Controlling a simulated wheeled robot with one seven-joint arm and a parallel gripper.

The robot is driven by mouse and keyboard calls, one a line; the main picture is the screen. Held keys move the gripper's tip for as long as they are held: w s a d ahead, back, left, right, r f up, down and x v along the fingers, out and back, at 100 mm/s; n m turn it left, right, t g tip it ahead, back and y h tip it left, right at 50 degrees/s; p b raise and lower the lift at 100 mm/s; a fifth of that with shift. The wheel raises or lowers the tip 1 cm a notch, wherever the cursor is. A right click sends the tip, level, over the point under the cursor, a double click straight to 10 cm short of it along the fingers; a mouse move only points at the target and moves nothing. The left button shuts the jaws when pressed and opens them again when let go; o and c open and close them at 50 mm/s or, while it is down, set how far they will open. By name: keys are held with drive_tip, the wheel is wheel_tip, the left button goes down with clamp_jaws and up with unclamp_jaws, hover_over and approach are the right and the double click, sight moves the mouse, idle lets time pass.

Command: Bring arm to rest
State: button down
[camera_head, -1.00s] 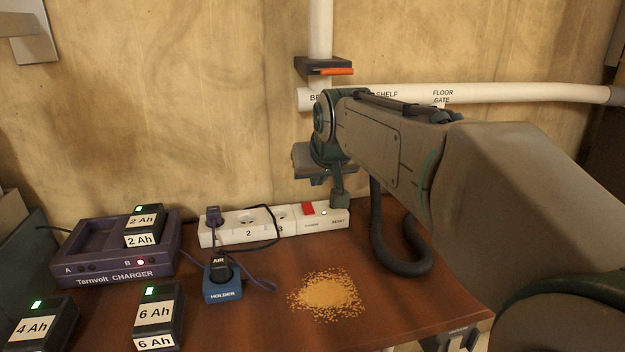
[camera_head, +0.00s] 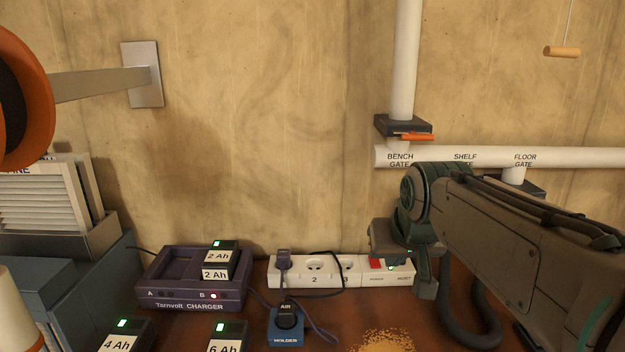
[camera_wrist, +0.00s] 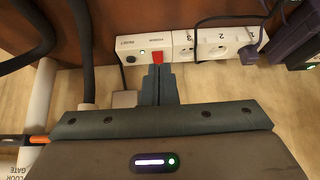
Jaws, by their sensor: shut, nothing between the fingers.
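My arm reaches in from the right in the head view, over the bench. My gripper (camera_head: 425,287) points down at the right end of the white power strip (camera_head: 318,272), and its fingers are together with nothing between them. In the wrist view the gripper's closed fingers (camera_wrist: 160,74) point towards the strip's red switch (camera_wrist: 156,56). I cannot tell whether the fingertips touch the strip. My wrist partly covers the strip's right end in the head view.
A purple charger (camera_head: 180,297) holds a 2 Ah battery (camera_head: 219,262). A blue holder (camera_head: 285,332) stands before the strip. Tan grains (camera_head: 386,342) lie on the bench. White pipes (camera_head: 440,157) with a bench gate (camera_head: 402,127) run behind the arm. An orange reel (camera_head: 40,100) is left.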

drive_tip(key=s+a+f+g+p, duration=0.1)
drive_tip(key=s+g+p, duration=0.1)
drive_tip(key=s+p, duration=0.2)
drive_tip(key=s+a+f+g+p, duration=0.1)
drive_tip(key=s+p, duration=0.4)
drive_tip(key=s, duration=0.5)
drive_tip(key=shift+f+g, duration=0.5)
drive_tip(key=shift+f, duration=0.25)
